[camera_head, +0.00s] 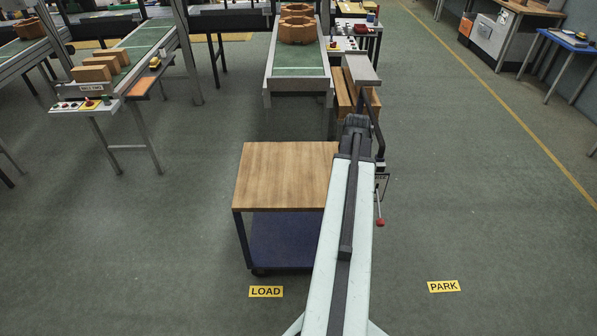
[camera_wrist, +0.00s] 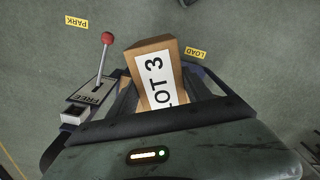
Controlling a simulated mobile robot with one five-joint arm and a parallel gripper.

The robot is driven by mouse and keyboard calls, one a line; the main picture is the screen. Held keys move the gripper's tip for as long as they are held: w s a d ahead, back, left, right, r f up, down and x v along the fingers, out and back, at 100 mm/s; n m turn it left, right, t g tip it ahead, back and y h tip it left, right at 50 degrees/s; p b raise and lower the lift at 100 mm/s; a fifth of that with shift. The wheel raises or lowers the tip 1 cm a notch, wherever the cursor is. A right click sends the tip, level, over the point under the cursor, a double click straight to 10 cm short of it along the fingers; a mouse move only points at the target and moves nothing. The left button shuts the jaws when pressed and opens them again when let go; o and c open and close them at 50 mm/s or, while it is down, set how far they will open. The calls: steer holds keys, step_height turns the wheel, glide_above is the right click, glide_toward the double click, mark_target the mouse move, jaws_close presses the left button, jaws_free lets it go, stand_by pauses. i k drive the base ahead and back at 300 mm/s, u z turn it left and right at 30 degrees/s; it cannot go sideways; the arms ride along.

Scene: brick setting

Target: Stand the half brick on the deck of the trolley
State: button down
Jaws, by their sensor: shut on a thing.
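The half brick (camera_wrist: 172,53) is a tan block with a white "LOT 3" label, seen close up in the wrist view. My gripper (camera_wrist: 162,90) is shut on it, with a dark finger on each side. The trolley shows in the head view with a bare wooden deck (camera_head: 285,175) and a blue lower shelf (camera_head: 283,238). My arm covers the deck's right part. A red-knobbed lever (camera_head: 380,221) stands at its right side; the lever (camera_wrist: 105,60) is left of the brick in the wrist view, by a "FREE" plate. The gap between brick and deck cannot be told.
A green-topped conveyor (camera_head: 298,72) with round brick pieces stands behind the trolley. Another conveyor (camera_head: 135,48) with tan blocks is at left. Floor labels read "LOAD" (camera_head: 266,291) and "PARK" (camera_head: 443,286).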

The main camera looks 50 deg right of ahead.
mark_target(297, 185)
steer(key=u, duration=0.05)
steer(key=i, duration=1)
steer(key=z, duration=0.05)
